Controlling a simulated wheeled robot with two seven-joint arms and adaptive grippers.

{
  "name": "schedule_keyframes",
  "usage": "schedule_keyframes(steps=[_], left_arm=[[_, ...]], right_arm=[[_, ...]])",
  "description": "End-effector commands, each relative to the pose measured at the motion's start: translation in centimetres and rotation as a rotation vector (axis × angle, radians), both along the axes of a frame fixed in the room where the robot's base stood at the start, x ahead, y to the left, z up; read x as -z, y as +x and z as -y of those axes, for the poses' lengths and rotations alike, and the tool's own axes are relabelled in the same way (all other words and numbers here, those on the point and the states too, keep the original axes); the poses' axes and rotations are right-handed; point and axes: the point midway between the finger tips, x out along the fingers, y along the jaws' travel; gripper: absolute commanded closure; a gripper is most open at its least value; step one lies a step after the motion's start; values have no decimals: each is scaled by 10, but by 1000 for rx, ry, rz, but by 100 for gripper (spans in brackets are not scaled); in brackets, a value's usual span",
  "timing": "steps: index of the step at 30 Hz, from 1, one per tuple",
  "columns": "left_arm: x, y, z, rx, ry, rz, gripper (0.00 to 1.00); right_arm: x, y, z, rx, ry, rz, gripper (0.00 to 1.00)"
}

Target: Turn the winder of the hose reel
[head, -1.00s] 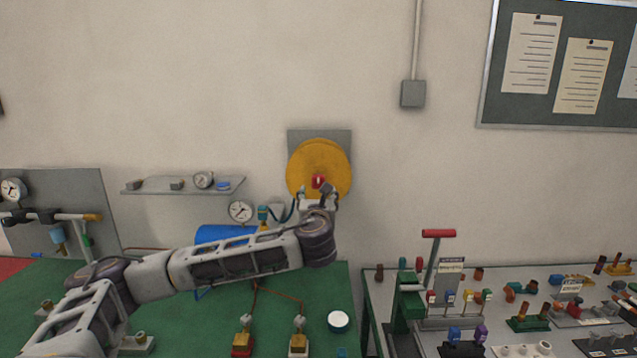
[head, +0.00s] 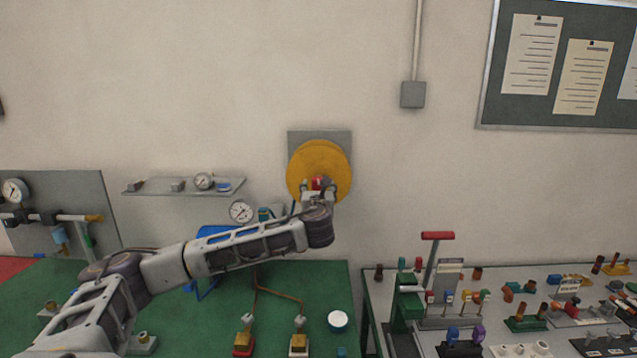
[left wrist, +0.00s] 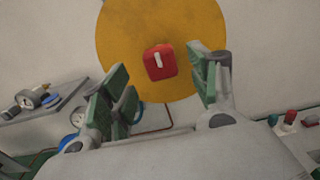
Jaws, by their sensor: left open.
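The hose reel (head: 318,158) is a yellow disc on a grey plate on the wall, in the middle of the head view. It also fills the upper middle of the left wrist view (left wrist: 125,50). Its red winder (left wrist: 160,62) sticks out from the disc and also shows in the head view (head: 318,183). My left gripper (head: 320,186) is open in front of the reel. In the left wrist view its two green-padded fingers (left wrist: 163,80) stand apart, with the winder seen between and beyond them. I cannot tell whether they touch it. My right gripper is not in view.
A green bench (head: 270,335) with valves and pipes lies below the reel. A shelf with gauges (head: 185,187) hangs on the wall at left. A grey table (head: 400,272) crowded with fittings and a red-handled tool (head: 438,236) stands at right.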

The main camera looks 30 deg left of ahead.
Motion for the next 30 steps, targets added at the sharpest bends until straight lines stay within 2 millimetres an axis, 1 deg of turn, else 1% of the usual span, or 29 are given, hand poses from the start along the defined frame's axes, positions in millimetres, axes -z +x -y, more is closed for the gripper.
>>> schedule_keyframes(steps=[9, 18, 24, 30], left_arm=[[-1, 26, -16, -1, -1, 0, 39], [0, 46, -28, -1, -1, -1, 39], [0, 52, -32, -1, -1, -1, 39], [0, 53, -33, -1, -1, -1, 39]], right_arm=[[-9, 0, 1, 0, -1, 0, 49], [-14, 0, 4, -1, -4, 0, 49], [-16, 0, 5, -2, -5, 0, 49], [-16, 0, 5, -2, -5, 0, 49]])
